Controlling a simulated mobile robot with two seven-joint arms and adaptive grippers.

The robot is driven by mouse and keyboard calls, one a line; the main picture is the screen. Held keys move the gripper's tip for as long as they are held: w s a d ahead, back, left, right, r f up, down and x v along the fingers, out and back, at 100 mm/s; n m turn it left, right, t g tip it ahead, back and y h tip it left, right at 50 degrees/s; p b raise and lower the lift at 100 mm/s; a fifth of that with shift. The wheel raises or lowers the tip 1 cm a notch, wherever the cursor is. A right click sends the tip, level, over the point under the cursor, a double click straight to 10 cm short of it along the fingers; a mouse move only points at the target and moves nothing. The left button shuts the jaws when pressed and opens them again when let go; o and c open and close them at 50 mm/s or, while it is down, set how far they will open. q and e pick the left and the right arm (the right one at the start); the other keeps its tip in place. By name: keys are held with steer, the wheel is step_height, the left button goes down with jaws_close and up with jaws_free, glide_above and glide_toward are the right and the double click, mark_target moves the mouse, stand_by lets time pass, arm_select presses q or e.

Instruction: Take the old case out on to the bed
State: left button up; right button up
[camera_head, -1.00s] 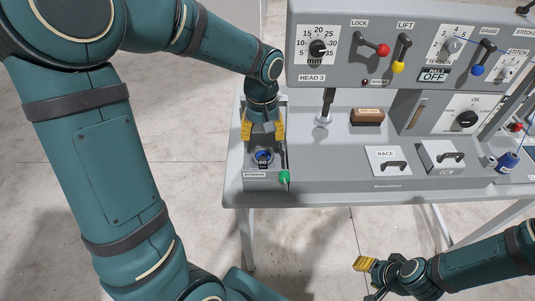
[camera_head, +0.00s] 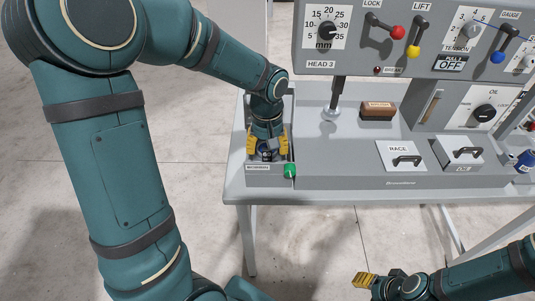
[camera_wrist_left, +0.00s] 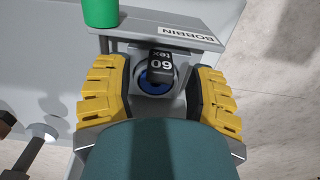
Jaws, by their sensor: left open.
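A dark piece marked "60 tex" (camera_wrist_left: 159,66), with a blue ring around its base, sits in a grey holder labelled BOBBIN at the bed's left end; it also shows small in the head view (camera_head: 266,155). I cannot tell whether it is the old case. My left gripper (camera_head: 267,148) points down over it, open, with a yellow finger on either side; gaps show in the left wrist view (camera_wrist_left: 158,95). The grey bed (camera_head: 335,180) lies to the right. My right gripper (camera_head: 366,281) is low at the right, off the bed; its jaw opening is unclear.
A green knob (camera_head: 290,171) is beside the holder. A RACE cover (camera_head: 398,149) with a handle and another handled cover (camera_head: 449,144) sit on the bed. A brown block (camera_head: 378,112) lies behind them. The control panel (camera_head: 360,50) overhangs the back. The bed's left middle is clear.

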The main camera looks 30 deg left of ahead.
arm_select(q)
jaws_close()
steer(key=shift+r, duration=0.2)
steer(key=shift+r+p, duration=1.4)
steer(key=shift+r, duration=0.3)
